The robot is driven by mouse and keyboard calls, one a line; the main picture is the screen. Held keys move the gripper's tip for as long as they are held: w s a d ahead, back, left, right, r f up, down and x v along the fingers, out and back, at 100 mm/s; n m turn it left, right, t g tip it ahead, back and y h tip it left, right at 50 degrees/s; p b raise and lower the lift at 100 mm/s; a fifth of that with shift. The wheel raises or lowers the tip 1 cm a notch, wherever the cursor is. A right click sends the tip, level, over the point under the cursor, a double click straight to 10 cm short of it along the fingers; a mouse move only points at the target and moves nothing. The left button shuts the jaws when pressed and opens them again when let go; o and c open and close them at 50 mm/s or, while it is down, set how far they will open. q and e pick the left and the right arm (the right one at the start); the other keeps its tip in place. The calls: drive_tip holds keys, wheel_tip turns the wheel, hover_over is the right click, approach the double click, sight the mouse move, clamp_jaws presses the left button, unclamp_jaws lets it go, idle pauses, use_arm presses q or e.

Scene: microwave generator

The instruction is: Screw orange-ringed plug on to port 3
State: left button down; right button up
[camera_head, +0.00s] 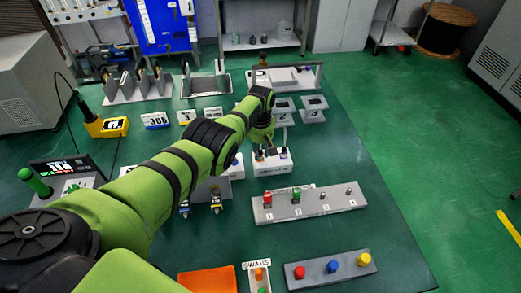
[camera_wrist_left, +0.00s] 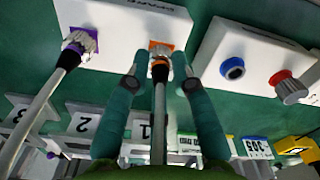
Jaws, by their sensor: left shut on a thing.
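The orange-ringed plug (camera_wrist_left: 159,62) is in the left wrist view, its orange ring against a white box (camera_wrist_left: 115,22) and its cable running back toward my wrist. My left gripper (camera_wrist_left: 160,82) is shut on this plug, one teal finger on each side. In the head view my left gripper (camera_head: 262,138) is above the white box (camera_head: 272,167), and the arm and gripper partly hide the plug. Port 3 (camera_head: 324,194) is a bare metal fitting on the grey numbered panel (camera_head: 338,205), to the right and nearer. My right gripper is not in view.
Port 1 has a red piece (camera_head: 268,198) and port 2 a green one (camera_head: 296,195). A purple-ringed plug (camera_wrist_left: 80,42) sits on the same white box. Another white box (camera_wrist_left: 250,50) is beside it. A panel with coloured caps (camera_head: 330,272) lies nearer.

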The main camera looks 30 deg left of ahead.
sight(260, 149)
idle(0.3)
use_arm(q)
drive_tip(key=c, duration=1)
unclamp_jaws()
drive_tip(key=shift+c, duration=0.2)
wheel_tip(260, 149, up, 12)
